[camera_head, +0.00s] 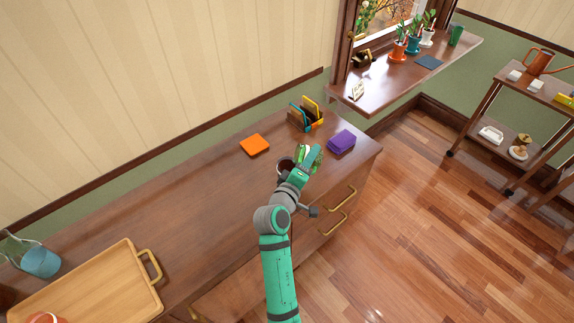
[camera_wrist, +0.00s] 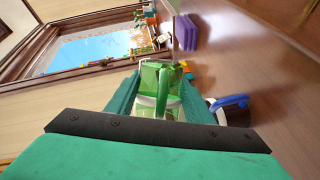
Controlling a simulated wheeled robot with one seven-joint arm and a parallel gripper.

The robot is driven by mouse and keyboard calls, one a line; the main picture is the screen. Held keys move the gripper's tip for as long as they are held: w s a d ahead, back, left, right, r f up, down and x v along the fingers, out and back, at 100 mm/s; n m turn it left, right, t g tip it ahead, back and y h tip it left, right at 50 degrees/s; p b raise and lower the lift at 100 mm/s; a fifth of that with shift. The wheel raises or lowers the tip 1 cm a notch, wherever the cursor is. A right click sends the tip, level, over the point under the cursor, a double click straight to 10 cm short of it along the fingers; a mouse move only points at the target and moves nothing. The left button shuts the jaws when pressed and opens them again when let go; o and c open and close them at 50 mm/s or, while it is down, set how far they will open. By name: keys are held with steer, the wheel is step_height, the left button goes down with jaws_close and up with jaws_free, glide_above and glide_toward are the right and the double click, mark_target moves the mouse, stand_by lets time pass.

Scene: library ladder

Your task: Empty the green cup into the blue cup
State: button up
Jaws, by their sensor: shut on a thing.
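In the head view my gripper (camera_head: 303,167) is over the right part of the wooden counter. Whether the cup is tilted or what it holds is not clear. A cup with a blue curved part (camera_wrist: 234,101) and a dark inside is right beside the gripper in the wrist view. In the head view a cup with dark contents (camera_head: 286,162) stands just left of the gripper, partly hidden by it.
On the counter (camera_head: 190,185) lie an orange block (camera_head: 254,145), a purple block (camera_head: 341,141) and a holder with coloured items (camera_head: 305,117). A wooden tray (camera_head: 95,290) and a glass jug with blue (camera_head: 40,262) are at the left. The counter's middle is clear.

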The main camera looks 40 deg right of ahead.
mark_target(301, 154)
steer(key=shift+w+a+r+n+h, duration=0.35)
steer(key=shift+a+n, duration=0.25)
steer(key=shift+n, duration=0.2)
stand_by(1.9)
steer(key=shift+w+d+r+n+h, duration=0.2)
steer(key=shift+w+d+n, duration=0.25)
steer(key=shift+w, duration=0.3)
steer(key=shift+w+d+r+n+h, duration=0.1)
steer(key=shift+w+d+r+n, duration=0.2)
steer(key=shift+w+d, duration=0.35)
stand_by(0.9)
steer(key=shift+s+a+r+n+t+h+p, duration=0.15)
steer(key=shift+s+a+n+t+p, duration=0.1)
steer(key=shift+s+a+n, duration=0.4)
steer(key=shift+s+a+r+n+t+h+p, duration=0.1)
steer(key=shift+s+a+n+t+p, duration=0.1)
steer(key=shift+s+a, duration=0.45)
stand_by(0.4)
steer(key=shift+w+a+r+n, duration=0.1)
steer(key=shift+w+a+n, duration=0.2)
steer(key=shift+n, duration=0.3)
stand_by(0.7)
